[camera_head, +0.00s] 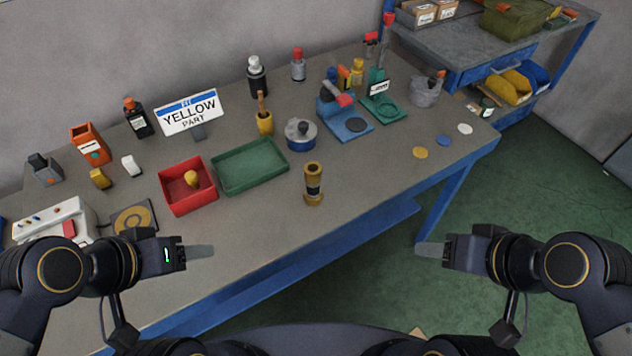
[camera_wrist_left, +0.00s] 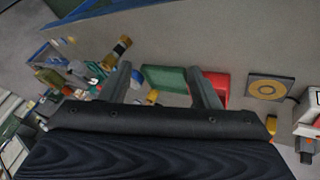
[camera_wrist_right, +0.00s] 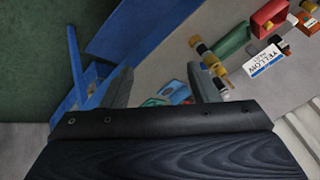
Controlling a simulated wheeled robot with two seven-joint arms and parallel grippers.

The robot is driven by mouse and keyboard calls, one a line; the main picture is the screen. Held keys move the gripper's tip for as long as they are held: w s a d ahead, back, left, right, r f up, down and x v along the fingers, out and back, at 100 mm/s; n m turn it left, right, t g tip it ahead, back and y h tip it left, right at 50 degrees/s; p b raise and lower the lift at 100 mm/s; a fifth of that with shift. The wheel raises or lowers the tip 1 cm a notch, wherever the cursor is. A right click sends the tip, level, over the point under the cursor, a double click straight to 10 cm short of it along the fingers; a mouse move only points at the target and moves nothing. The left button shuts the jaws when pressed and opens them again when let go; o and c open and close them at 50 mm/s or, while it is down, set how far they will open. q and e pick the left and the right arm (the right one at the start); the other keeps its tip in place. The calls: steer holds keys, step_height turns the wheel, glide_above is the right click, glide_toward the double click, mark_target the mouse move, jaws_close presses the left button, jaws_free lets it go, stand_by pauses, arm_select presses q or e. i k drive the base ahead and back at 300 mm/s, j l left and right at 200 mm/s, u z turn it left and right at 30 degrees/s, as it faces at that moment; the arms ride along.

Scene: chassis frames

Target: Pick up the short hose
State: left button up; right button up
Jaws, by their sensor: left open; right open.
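My right gripper (camera_head: 422,249) is open and empty, right of the hose and beyond the table's front edge. Both are apart from the hose.
A green tray (camera_head: 250,186) and a red bin (camera_head: 164,190) holding a yellow part lie left of the hose. A blue-and-grey round pot (camera_head: 301,146) stands behind it. A YELLOW PART sign (camera_head: 193,112) stands at the back. The tabletop right of the hose is clear up to several discs.

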mark_target(313, 195)
steer(key=l+u, duration=0.15)
steer(key=u, duration=0.25)
steer(key=l+u, duration=0.15)
steer(key=u, duration=0.25)
steer(key=l+u, duration=0.15)
steer(key=u, duration=0.25)
steer(key=l+u, duration=0.15)
steer(key=u, duration=0.25)
steer(key=l+u, duration=0.2)
steer(key=l, duration=0.25)
steer(key=k+l+u, duration=0.15)
steer(key=l, duration=0.3)
steer(key=l+u, duration=0.2)
steer(key=l, duration=0.2)
steer(key=k, duration=0.05)
